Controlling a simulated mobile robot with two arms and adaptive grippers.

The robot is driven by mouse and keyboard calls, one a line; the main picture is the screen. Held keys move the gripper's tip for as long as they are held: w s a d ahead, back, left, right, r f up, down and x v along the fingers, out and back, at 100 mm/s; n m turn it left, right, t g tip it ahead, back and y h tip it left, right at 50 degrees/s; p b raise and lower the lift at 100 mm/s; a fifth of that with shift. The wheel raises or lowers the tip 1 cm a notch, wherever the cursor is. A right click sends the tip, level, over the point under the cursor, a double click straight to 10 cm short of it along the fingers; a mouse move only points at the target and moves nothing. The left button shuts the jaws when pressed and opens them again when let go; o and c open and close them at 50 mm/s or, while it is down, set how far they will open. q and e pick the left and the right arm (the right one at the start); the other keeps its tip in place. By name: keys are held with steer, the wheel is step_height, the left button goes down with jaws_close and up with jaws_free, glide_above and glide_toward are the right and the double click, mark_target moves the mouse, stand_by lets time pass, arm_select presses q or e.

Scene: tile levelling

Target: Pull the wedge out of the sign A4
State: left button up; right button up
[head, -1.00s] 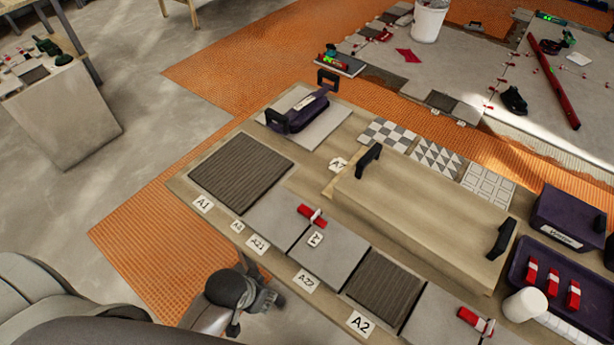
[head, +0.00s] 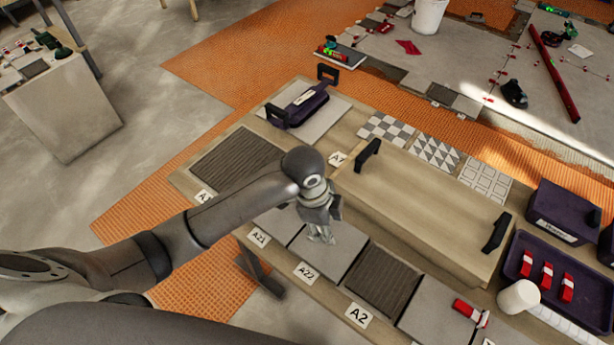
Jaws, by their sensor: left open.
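My left gripper (head: 322,236) points down over the grey tiles between the labels A21 (head: 258,237) and A22 (head: 306,272), its fingers apart. It covers the spot where a red wedge with a pale clip and a small white sign lay on the tile joint; both are hidden now. Whether the fingers touch the wedge cannot be told. The small label between A1 (head: 203,197) and A21 is hidden behind my left arm, and I cannot read A4 anywhere. Another red wedge (head: 468,311) lies on a tile at the lower right. My right gripper is out of view.
A long wooden box (head: 425,215) with black handles stands just right of the gripper. A purple tray (head: 518,262) with red wedges and a white cup (head: 519,297) are at the right. A dark ribbed tile (head: 383,282) lies near A2 (head: 359,314).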

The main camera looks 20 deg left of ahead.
arm_select(q)
steer(key=w+a+r+m+g+y, duration=0.1)
steer(key=w+a+r+m+y, duration=0.1)
steer(key=w+a+r+m, duration=0.4)
steer(key=f, duration=0.4)
steer(key=w+f+n, duration=0.1)
steer(key=f, duration=0.3)
steer(key=w+a+f+n+p, duration=0.1)
steer(key=f, duration=0.3)
steer(key=shift+a+f, duration=0.1)
steer(key=shift+f, duration=0.2)
steer(key=shift+c, duration=0.4)
jaws_close()
